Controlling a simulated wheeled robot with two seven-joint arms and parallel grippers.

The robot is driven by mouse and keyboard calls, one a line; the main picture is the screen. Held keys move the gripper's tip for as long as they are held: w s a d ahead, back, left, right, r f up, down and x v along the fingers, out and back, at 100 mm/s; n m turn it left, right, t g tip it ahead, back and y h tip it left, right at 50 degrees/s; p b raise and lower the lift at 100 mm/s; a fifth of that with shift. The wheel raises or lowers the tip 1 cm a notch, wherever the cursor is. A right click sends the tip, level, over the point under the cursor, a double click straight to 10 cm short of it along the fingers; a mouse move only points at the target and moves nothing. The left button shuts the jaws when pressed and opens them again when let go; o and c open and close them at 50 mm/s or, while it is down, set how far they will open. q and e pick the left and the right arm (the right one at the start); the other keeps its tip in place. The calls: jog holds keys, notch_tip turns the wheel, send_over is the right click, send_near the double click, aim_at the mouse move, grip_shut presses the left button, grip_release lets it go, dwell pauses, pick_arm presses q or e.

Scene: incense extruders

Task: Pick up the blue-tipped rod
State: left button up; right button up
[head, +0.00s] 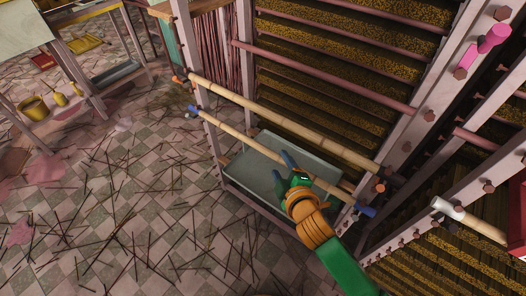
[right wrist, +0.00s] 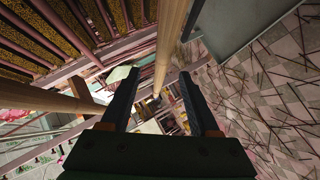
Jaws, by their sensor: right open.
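The blue-tipped rod (head: 235,135) is a long thin wooden pole with a blue cap at each end. It slants down to the right along the front of the rack in the head view. It also runs down between the fingers in the right wrist view (right wrist: 170,50). My right gripper (head: 284,168) is at the rod, right of its middle, with dark fingers apart. In the right wrist view the gripper (right wrist: 158,95) has a visible gap on both sides of the rod. My left gripper is not in view.
A thicker wooden bar (head: 290,123) runs nearly parallel behind the rod. A grey tray (head: 245,176) lies below it. The rack's posts (head: 425,100) and bolts stand right. A white-headed mallet (head: 448,208) is at the right. Thin sticks litter the tiled floor (head: 130,200).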

aim_at(273, 157)
jog(key=x, duration=0.2)
jog(key=b+x, duration=0.1)
jog(key=x, duration=0.1)
jog(key=shift+a+f+b, duration=0.1)
jog(key=shift+a+b, duration=0.2)
jog(key=shift+a, duration=0.1)
jog(key=shift+w, duration=0.1)
jog(key=shift+c, duration=1.2)
jog(key=c, duration=0.7)
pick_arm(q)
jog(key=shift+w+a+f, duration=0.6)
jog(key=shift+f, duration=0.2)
pick_arm(e)
grip_shut()
